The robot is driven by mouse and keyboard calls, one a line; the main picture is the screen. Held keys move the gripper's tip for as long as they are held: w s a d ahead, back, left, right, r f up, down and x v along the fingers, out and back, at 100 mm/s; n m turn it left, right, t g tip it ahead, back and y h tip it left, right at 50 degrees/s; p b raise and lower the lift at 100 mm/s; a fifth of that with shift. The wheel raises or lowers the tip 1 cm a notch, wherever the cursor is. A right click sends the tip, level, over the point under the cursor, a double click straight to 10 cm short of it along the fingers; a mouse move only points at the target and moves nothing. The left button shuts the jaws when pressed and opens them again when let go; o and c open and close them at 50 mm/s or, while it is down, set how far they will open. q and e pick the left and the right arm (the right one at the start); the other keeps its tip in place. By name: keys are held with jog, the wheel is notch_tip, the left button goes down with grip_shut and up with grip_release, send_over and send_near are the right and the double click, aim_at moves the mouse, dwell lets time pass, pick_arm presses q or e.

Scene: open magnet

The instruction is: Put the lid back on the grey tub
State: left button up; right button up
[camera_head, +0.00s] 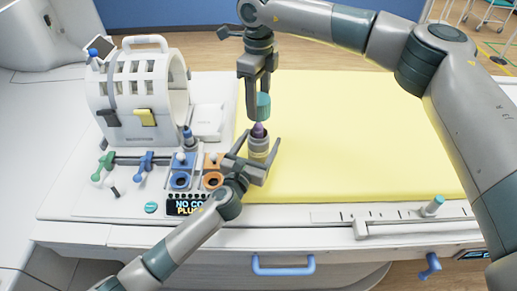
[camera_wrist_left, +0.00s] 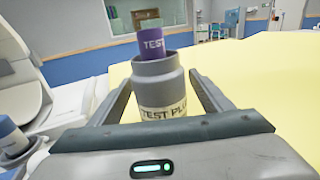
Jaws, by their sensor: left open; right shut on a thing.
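The grey tub (camera_head: 259,146) stands upright at the left edge of the yellow pad. A purple piece marked TEST (camera_wrist_left: 150,42) sticks up out of its open mouth. In the left wrist view the tub (camera_wrist_left: 160,78) has a pale label reading "TEST PLU". My left gripper (camera_head: 256,157) is open, with one finger on each side of the tub; whether they touch it I cannot tell. My right gripper (camera_head: 257,88) points down and is shut on the teal lid (camera_head: 263,107), just above the purple piece. The lid does not show in the left wrist view.
A white ring-shaped model (camera_head: 140,95) stands at the back left. Blue (camera_head: 181,172) and orange (camera_head: 213,172) sockets sit left of the tub, close to my left gripper. The yellow pad (camera_head: 360,150) is clear to the right.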

aim_at(258, 125)
pick_arm(q)
jog(key=shift+x, duration=1.45)
jog(key=shift+c, duration=0.5)
jog(key=c, duration=1.4)
jog(key=shift+c, duration=0.2)
pick_arm(e)
jog(key=shift+f, duration=2.5)
jog(key=shift+f, duration=0.1)
jog(key=shift+f, duration=0.8)
jog(key=shift+f, duration=0.5)
